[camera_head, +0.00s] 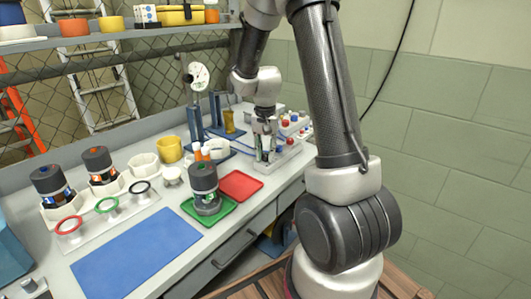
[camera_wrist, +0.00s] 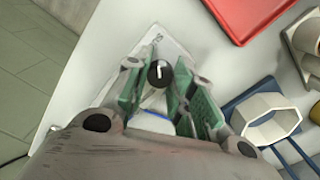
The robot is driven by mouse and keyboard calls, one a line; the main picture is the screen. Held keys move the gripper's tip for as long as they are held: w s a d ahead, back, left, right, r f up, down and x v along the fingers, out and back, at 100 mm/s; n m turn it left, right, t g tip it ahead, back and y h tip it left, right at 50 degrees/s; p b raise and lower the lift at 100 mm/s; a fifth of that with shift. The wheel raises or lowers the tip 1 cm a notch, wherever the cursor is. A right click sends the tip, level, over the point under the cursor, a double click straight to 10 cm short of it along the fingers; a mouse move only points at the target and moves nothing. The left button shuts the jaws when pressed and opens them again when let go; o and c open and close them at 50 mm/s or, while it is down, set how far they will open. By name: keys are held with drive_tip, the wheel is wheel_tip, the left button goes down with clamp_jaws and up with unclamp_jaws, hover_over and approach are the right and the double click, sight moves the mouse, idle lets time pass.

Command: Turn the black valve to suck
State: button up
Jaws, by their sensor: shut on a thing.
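The black valve (camera_wrist: 160,73) is a round knob with a white mark, on a pale plate (camera_wrist: 178,48) in the wrist view. My gripper (camera_wrist: 160,78) has its green-padded fingers on either side of the knob and is shut on it. Small markings sit on the plate beyond the knob, too small to read. In the head view my gripper (camera_head: 265,148) points down at the pale panel at the far right of the bench; the valve is hidden there.
Red and blue knobs (camera_head: 285,123) stand just right of my gripper. A red tray (camera_head: 240,185) and a green tray (camera_head: 222,219) with a dark-topped jar (camera_head: 204,179) lie nearer. A blue mat (camera_head: 136,253) covers the front left. A white hexagonal holder (camera_wrist: 268,116) is close to my right finger.

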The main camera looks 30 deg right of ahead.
sight(265, 155)
drive_tip(key=shift+m, duration=0.5)
drive_tip(key=o, duration=1.1)
drive_tip(key=shift+c, duration=0.2)
wheel_tip(265, 155, up, 12)
